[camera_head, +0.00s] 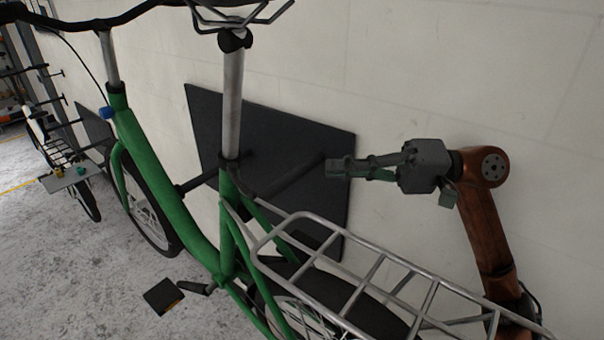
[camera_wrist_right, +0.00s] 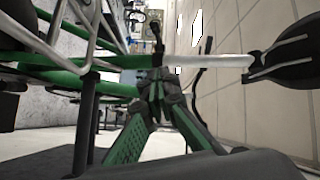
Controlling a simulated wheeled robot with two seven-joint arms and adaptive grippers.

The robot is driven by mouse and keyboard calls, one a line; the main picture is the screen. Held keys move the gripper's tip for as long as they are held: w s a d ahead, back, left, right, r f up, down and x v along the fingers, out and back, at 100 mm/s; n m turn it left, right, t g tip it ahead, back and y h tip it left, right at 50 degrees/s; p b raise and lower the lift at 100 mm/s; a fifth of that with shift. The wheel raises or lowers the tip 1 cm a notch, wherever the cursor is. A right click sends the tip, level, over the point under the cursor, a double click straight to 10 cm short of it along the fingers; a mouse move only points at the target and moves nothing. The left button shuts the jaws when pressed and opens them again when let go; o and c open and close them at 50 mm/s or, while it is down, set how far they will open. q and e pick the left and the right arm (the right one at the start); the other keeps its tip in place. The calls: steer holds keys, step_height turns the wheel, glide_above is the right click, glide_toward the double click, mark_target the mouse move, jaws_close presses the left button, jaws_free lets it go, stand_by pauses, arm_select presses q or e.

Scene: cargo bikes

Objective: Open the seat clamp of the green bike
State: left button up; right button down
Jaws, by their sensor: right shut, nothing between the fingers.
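The green bike (camera_head: 150,155) stands along the wall, its silver seat post (camera_head: 232,95) rising from the green seat tube. The dark seat clamp (camera_head: 229,165) sits where post and tube meet, with a short dark lever beside it. In the right wrist view the post (camera_wrist_right: 218,61) runs sideways, and the clamp (camera_wrist_right: 158,57) shows just beyond my fingertips. My right gripper (camera_head: 338,168) is shut and empty, to the right of the clamp and apart from it, pointing toward it. It also shows in the right wrist view (camera_wrist_right: 157,92). My left gripper is out of view.
A silver rear rack (camera_head: 370,270) extends below and in front of my right gripper. A dark wall panel (camera_head: 300,150) is behind the bike. The saddle (camera_wrist_right: 285,58) is above the post. Another bike (camera_head: 65,160) stands farther left.

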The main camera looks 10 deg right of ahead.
steer(key=p, duration=0.3)
glide_toward(244, 184)
steer(key=w+a, duration=0.3)
steer(key=w, duration=0.1)
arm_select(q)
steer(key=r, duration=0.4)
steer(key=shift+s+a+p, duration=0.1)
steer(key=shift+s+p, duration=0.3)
arm_select(e)
steer(key=s+a, duration=0.2)
steer(key=a, duration=0.1)
steer(key=shift+s+f, duration=0.15)
steer(key=shift+f, duration=0.15)
